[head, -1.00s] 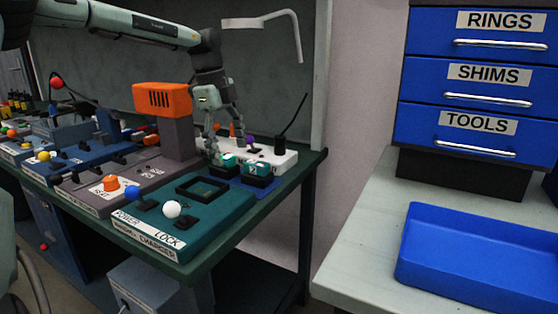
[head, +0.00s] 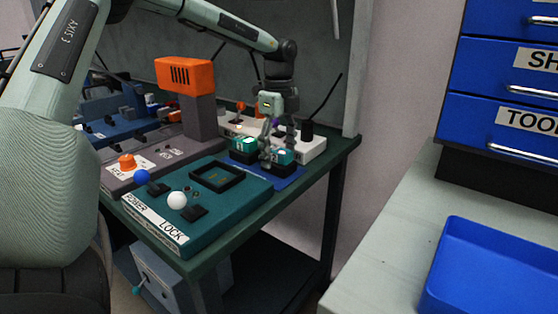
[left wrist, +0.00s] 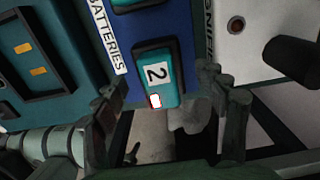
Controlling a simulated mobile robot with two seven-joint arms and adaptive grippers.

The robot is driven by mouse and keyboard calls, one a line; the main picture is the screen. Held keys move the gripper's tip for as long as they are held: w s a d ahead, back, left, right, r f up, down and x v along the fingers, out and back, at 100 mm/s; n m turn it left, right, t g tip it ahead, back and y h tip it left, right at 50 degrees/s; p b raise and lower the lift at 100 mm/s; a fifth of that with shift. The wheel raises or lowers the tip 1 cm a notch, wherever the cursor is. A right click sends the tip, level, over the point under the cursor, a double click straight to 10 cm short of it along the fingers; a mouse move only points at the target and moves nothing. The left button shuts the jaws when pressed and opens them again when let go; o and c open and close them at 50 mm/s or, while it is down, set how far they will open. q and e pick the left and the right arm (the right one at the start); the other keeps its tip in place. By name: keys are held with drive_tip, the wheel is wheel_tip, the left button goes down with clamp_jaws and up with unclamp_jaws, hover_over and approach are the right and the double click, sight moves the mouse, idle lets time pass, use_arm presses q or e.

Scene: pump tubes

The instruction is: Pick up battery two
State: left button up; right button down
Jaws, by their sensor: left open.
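Battery two (left wrist: 157,72) is a teal block with a white label "2" in the left wrist view. It sits on the blue batteries mat (left wrist: 95,20). In the head view battery two (head: 281,157) is the right one of two teal batteries. Battery one (head: 243,147) stands to its left. My left gripper (head: 270,145) is right above and beside battery two and partly covers it. In the left wrist view my left gripper (left wrist: 170,118) is open, its fingers apart on either side of the battery's near end. My right gripper is not in view.
The teal power charger (head: 215,205) has an empty square socket (head: 217,178), a blue knob and a white knob. A white unit (head: 310,145) with a black plug stands behind the batteries. A blue tray (head: 490,265) lies on the right counter.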

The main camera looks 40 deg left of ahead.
use_arm(q)
drive_tip(key=shift+f, duration=0.15)
drive_tip(key=c, duration=1.5)
drive_tip(key=shift+c, duration=0.2)
